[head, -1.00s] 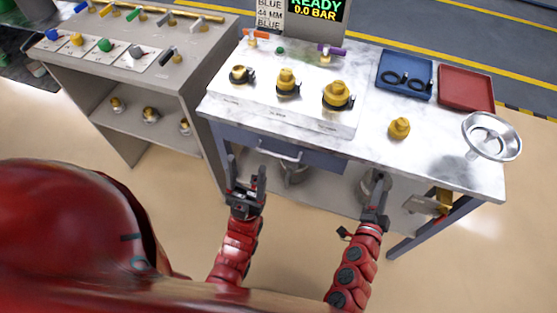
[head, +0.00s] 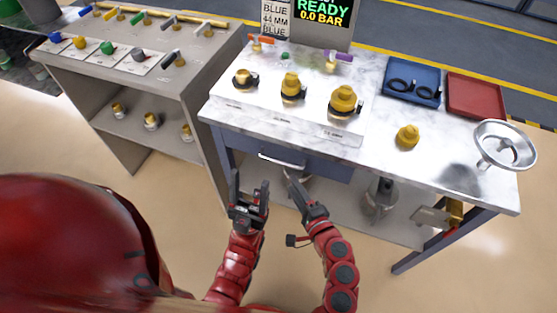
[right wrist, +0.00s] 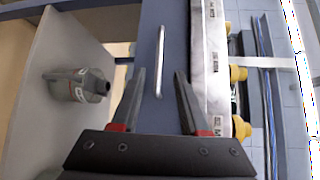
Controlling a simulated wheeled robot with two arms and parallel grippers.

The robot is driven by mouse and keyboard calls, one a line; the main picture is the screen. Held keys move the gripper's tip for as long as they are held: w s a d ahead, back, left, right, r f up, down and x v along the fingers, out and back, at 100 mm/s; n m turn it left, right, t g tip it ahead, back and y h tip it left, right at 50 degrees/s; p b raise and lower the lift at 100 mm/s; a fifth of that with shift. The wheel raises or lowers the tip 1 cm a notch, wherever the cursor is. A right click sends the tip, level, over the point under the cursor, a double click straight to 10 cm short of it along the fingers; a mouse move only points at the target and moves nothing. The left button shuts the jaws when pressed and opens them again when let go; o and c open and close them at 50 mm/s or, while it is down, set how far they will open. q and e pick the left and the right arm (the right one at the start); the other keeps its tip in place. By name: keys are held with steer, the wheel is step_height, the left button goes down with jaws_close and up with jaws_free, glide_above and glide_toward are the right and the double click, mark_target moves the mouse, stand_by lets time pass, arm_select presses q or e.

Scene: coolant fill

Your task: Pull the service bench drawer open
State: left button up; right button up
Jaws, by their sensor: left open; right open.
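The service bench drawer (head: 325,168) is a blue-grey front under the white marble top and looks closed. Its silver bar handle (head: 282,161) is at the drawer's middle. In the right wrist view the handle (right wrist: 160,62) stands upright in the picture, ahead of and between the fingertips, with a gap. My right gripper (head: 299,184) is open and empty, just below and in front of the handle; its fingers also show in the right wrist view (right wrist: 158,82). My left gripper (head: 250,190) is open and empty, left of the right one and in front of the bench.
On the bench top (head: 385,135) stand several yellow-brass fittings, a blue tray (head: 412,80), a red tray (head: 474,95) and a metal funnel (head: 503,146). A grey canister (head: 379,197) sits on the lower shelf. A grey rack (head: 190,85) stands at left.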

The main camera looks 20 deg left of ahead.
mark_target(278, 161)
steer(key=x, duration=1.1)
steer(key=shift+w+a+f, duration=0.1)
steer(key=shift+w+f, duration=0.05)
steer(key=shift+w, duration=0.1)
jaws_close()
stand_by(1.0)
